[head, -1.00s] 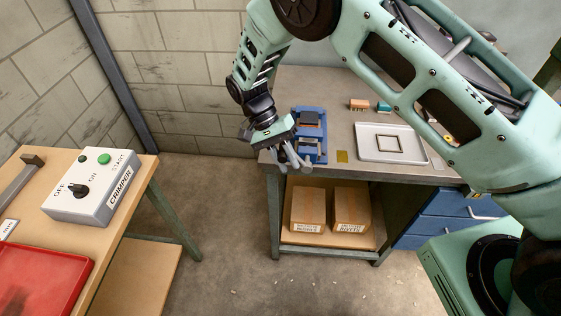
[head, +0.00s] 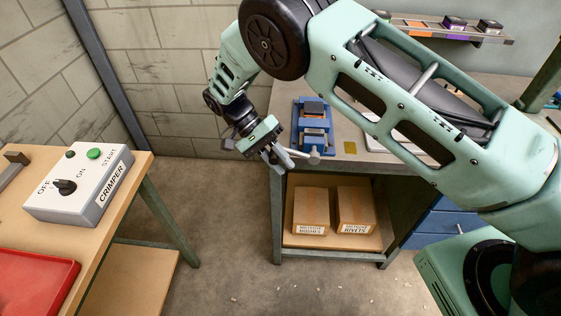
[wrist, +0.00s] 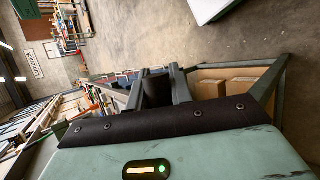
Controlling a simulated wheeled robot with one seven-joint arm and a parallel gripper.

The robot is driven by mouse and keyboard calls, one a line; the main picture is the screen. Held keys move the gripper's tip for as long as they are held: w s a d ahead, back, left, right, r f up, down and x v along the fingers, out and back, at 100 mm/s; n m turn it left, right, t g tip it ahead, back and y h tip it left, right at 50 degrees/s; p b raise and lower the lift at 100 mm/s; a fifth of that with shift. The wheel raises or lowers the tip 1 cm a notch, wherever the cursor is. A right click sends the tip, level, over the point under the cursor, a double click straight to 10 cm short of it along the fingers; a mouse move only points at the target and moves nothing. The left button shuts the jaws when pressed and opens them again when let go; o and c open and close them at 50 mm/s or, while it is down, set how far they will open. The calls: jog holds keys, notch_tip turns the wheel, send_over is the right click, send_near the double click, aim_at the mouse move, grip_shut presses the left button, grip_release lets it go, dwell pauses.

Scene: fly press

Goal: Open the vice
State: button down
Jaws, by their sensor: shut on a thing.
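The blue vice (head: 299,127) stands at the left end of the grey workbench, in the head view. A grey handle bar with a round end (head: 313,159) shows at its front, just past the bench edge. My gripper (head: 280,160) is at the left part of this handle, tilted downward, with its fingers shut on it. The exact contact is too small to see. In the wrist view my two dark fingers (wrist: 163,90) stand close together with a dark shape between them. The vice's jaws are hard to make out from here.
Two cardboard boxes (head: 311,208) sit on the shelf under the bench. The crimper control box (head: 85,185) and a red tray (head: 35,286) are on the left table. Open floor lies between the tables.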

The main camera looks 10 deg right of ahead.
jog(key=shift+f, duration=0.15)
jog(key=c, duration=1.3)
grip_release()
jog(key=shift+o, duration=0.2)
